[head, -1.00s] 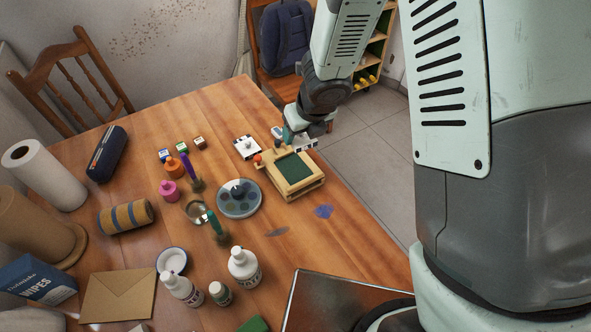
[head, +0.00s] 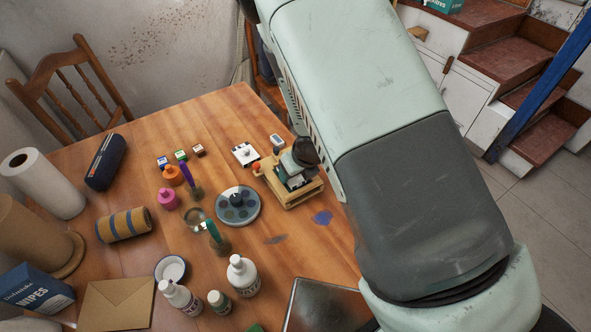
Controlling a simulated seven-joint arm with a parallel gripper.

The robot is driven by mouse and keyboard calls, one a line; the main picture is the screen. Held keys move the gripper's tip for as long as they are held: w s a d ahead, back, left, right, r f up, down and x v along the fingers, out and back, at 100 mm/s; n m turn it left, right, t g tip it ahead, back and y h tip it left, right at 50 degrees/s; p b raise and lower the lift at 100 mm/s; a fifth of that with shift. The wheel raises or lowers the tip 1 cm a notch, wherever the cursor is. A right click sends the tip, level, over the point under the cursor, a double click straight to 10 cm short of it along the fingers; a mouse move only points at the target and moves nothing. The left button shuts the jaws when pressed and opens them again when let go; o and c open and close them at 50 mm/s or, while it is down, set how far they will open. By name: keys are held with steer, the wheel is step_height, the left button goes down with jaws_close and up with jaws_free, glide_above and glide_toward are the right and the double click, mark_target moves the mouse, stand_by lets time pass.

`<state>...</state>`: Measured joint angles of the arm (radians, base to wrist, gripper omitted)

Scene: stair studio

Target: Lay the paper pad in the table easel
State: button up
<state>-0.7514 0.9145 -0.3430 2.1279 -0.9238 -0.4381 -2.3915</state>
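The table easel (head: 291,203) looks like a low light-wood frame with a green face, standing near the table's far right edge. I cannot pick out the paper pad for certain. A white square piece with a dark knob (head: 245,153) lies left of the easel.
A round palette (head: 238,206), a pink bottle (head: 168,198), an orange bottle (head: 173,175) and small jars stand left of the easel. White bottles (head: 242,275) are nearer. A small grey-white item (head: 277,141) is behind the easel. Bare wood lies in front of it.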

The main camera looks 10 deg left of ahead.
steer(key=shift+f, duration=0.2)
steer(key=o, duration=1.1)
steer(key=shift+c, duration=0.2)
steer(key=v, duration=1.2)
steer(key=shift+r, duration=0.15)
